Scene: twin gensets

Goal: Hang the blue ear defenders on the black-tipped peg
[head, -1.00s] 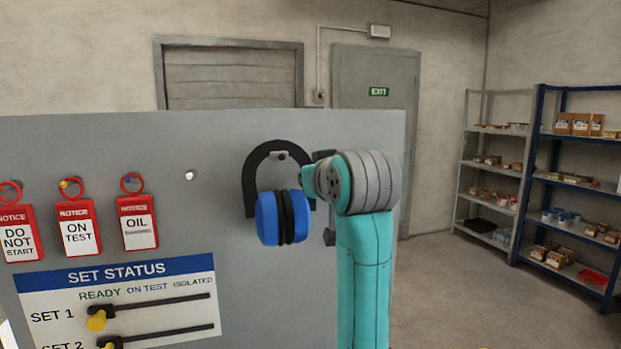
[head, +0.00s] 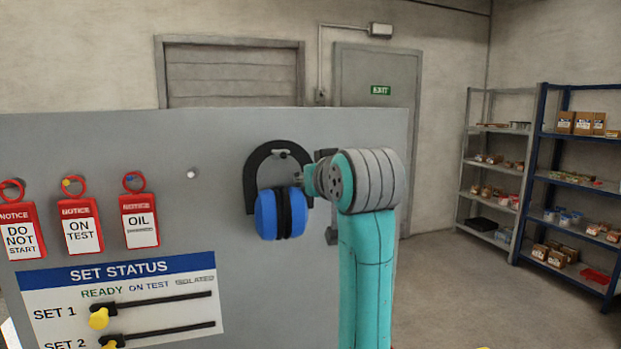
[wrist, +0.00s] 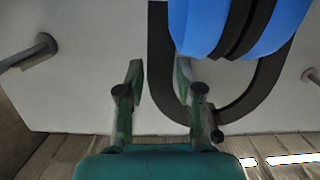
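The blue ear defenders (head: 266,216) are at the grey board, cups low and black headband (head: 250,175) arching above. A peg (head: 281,153) shows inside the top of the arch; the band appears looped over it, though contact is unclear. In the wrist view the blue cups (wrist: 200,25) are at the top, and a dark-tipped peg (wrist: 217,136) is beside the band's curve. My gripper (wrist: 158,85) has its fingers apart beside the cups. Part of the band shows behind the gap, with nothing visibly clamped. The head view mostly hides the gripper behind my wrist.
Another peg (head: 191,173) sticks out left of the ear defenders, bare. Red notice tags (head: 139,219) hang further left, above the set status panel (head: 140,275). In the wrist view, bare pegs show at left (wrist: 40,47) and right. Shelves (head: 560,180) stand far right.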

